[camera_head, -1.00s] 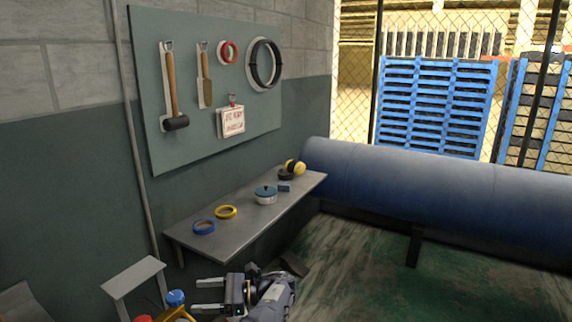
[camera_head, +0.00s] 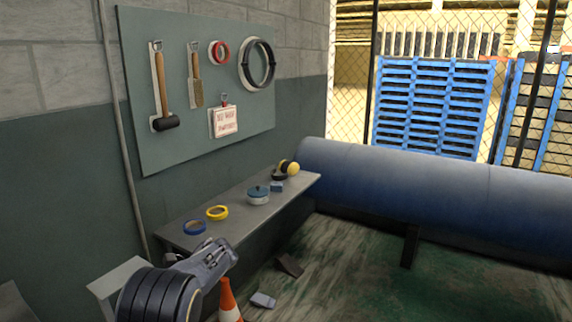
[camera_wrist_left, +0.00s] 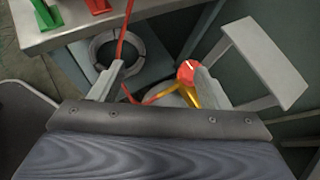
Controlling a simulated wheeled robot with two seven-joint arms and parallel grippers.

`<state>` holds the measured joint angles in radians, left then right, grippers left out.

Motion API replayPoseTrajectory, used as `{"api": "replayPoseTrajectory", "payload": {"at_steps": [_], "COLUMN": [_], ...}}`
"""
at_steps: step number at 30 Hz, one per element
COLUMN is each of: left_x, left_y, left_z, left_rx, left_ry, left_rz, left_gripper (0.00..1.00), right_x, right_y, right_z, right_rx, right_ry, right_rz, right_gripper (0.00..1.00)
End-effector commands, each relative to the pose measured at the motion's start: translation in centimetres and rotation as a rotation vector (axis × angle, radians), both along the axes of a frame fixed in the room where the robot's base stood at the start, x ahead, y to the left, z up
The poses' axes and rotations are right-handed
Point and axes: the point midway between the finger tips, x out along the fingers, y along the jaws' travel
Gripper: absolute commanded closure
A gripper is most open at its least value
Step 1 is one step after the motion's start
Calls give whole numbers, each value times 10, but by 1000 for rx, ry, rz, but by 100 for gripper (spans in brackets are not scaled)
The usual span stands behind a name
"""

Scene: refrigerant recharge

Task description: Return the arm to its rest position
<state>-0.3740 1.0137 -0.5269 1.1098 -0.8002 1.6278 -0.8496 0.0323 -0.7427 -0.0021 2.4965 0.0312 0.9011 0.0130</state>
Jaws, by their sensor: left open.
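My left gripper (camera_wrist_left: 160,78) shows in the left wrist view with its two fingers spread wide apart. Nothing is held between them. Beyond the fingers are a red-topped part with a gold stem (camera_wrist_left: 190,78) and a thin red hose (camera_wrist_left: 124,32); both look apart from the fingers, though the depth is hard to judge. My right gripper is in neither view.
A grey wall bench (camera_head: 240,212) holds tape rolls (camera_head: 217,213), a blue tin (camera_head: 258,194) and yellow earmuffs (camera_head: 290,168). An orange cone (camera_head: 229,300) stands beside my arm. A big blue pipe (camera_head: 430,195) runs along the fence. Floor at right is open.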

Motion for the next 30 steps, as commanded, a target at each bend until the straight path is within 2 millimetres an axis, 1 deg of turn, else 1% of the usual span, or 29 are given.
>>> {"api": "replayPoseTrajectory", "payload": {"at_steps": [1,3,5,6,8,9,11,12,14,18,21,24,30], "left_x": [-16,-39,-59,-73,-94,-108,-129,-143,-163,-212,-240,-262,-292], "left_y": [11,19,21,21,17,13,6,0,-11,-40,-59,-75,-98], "left_z": [6,11,15,18,23,27,34,39,46,59,64,65,61], "left_rx": [-75,-193,-295,-359,-453,-513,-601,-656,-737,-902,-992,-1055,-1138], "left_ry": [-49,-131,-208,-258,-335,-386,-464,-515,-591,-760,-861,-938,-1054], "left_rz": [50,124,191,235,302,347,414,458,525,680,778,854,974], "left_gripper": [30,30,30,30,30,30,30,30,30,30,30,30,30], "right_x": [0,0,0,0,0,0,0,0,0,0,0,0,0], "right_y": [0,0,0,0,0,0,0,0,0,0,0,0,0], "right_z": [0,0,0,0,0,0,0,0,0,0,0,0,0], "right_rx": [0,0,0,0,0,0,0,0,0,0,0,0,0], "right_ry": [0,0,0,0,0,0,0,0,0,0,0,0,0], "right_rz": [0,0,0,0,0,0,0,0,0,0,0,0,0], "right_gripper": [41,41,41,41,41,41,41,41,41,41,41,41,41]}}
